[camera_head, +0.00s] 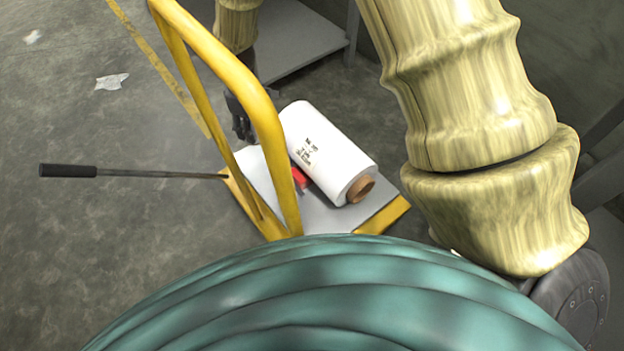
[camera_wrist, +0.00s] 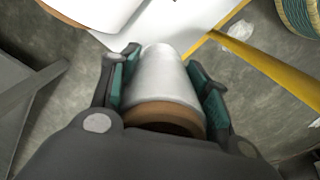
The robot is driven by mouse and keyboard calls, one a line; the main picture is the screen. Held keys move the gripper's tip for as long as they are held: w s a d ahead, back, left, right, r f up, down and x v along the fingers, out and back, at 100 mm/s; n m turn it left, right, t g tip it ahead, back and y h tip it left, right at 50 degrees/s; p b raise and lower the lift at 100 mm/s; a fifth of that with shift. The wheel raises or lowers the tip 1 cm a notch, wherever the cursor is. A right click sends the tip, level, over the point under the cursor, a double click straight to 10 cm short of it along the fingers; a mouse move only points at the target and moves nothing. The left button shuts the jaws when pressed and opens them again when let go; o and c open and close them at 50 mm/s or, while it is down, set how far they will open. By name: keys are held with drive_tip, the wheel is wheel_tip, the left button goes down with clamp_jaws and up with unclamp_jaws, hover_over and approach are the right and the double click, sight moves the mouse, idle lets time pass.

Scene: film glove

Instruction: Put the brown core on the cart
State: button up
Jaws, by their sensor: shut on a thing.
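The brown core (camera_wrist: 165,119) shows its brown end in the wrist view, with a pale grey-white wrapped length running away from the camera. My gripper (camera_wrist: 162,60) is shut on it, one finger on each side. The cart (camera_head: 228,176) has a pale deck and a yellow frame, and its deck also shows beyond the held core in the wrist view (camera_wrist: 190,24). In the head view my gripper (camera_head: 240,118) is at the far left side of the cart, partly behind the yellow handle. The held core cannot be made out there. Whether it touches the deck is unclear.
A large white roll (camera_head: 322,147) with a brown end lies on the cart's deck. A small red object (camera_head: 299,177) lies beside it. The yellow handle (camera_head: 262,112) rises close to my gripper. A dark-gripped rod (camera_head: 108,172) sticks out left. Deck near the handle is bare.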

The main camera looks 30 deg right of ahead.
drive_tip(key=shift+w+a+f+n+b, duration=0.1)
drive_tip(key=shift+w+f+n+b, duration=0.05)
drive_tip(key=shift+f+b, duration=0.6)
drive_tip(key=shift+w+a+f+n+b, duration=0.1)
drive_tip(key=shift+f+n+b, duration=0.05)
drive_tip(key=shift+f+b, duration=0.6)
drive_tip(key=b, duration=0.5)
hover_over(260, 165)
wheel_tip(260, 165, down, 10)
drive_tip(key=shift+r, duration=0.15)
drive_tip(key=shift+f, duration=0.2)
drive_tip(key=shift+f, duration=0.25)
drive_tip(key=o, duration=1)
drive_tip(key=shift+r, duration=0.15)
wheel_tip(260, 165, up, 12)
drive_tip(key=p, duration=0.6)
drive_tip(key=shift+r+p, duration=0.15)
drive_tip(key=shift+p, duration=0.2)
